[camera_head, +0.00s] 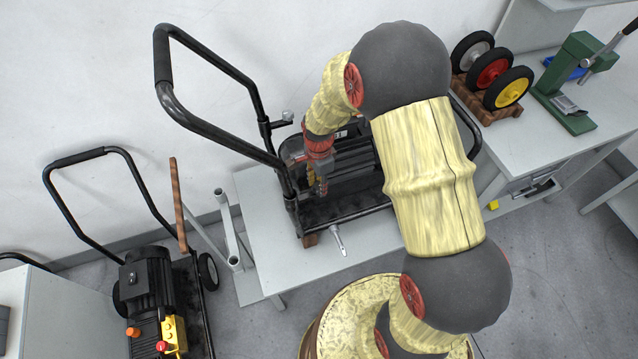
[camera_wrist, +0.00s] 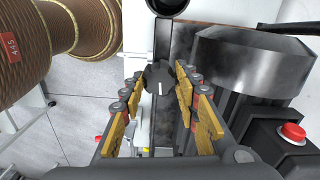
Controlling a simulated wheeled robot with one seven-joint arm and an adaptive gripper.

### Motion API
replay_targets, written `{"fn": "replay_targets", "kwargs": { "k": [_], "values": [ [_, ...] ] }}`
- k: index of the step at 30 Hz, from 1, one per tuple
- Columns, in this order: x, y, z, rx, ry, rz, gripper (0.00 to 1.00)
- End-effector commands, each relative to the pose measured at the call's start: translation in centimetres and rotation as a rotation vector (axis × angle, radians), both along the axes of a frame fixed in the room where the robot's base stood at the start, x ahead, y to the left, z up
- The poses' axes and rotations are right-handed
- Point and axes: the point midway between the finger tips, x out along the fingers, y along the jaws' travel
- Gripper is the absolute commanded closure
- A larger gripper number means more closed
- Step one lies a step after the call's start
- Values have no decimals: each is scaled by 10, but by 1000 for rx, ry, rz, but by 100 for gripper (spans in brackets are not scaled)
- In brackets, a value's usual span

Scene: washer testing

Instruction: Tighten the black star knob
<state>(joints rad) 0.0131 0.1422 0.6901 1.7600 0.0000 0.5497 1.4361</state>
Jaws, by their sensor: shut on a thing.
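The black star knob (camera_wrist: 160,77) shows in the wrist view as a dark, lobed disc with a white line on its face. It lies between the yellow-padded fingers of my gripper (camera_wrist: 159,84), which are shut on it. In the head view my gripper (camera_head: 318,188) points down beside the near upright of the black tubular handle (camera_head: 215,133). That handle belongs to a wheeled machine (camera_head: 352,165) on the grey table. The knob is hidden there by my gripper and the frame. How tight the knob is cannot be seen.
A silver lever (camera_head: 338,240) sticks out at the machine's front edge. A red button (camera_wrist: 293,132) sits right of my gripper. The table (camera_head: 268,255) is bare at front left. Wheels on a wooden stand (camera_head: 487,110) and a green press (camera_head: 570,95) stand right.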

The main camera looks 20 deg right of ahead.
Motion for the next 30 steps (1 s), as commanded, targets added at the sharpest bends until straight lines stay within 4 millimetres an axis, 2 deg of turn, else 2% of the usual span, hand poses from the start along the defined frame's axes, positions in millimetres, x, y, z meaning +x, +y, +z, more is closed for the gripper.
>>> {"fn": "replay_targets", "kwargs": {
  "k": [1,2,11,23,26,30],
  "values": [
    [1,0,1,0,-3,0,94],
    [1,0,1,0,-3,0,68],
    [1,0,0,0,-1,1,51],
    [1,0,6,0,-3,1,50],
    [2,0,18,0,-4,1,50],
    [2,0,45,0,-5,1,50]
  ]
}}
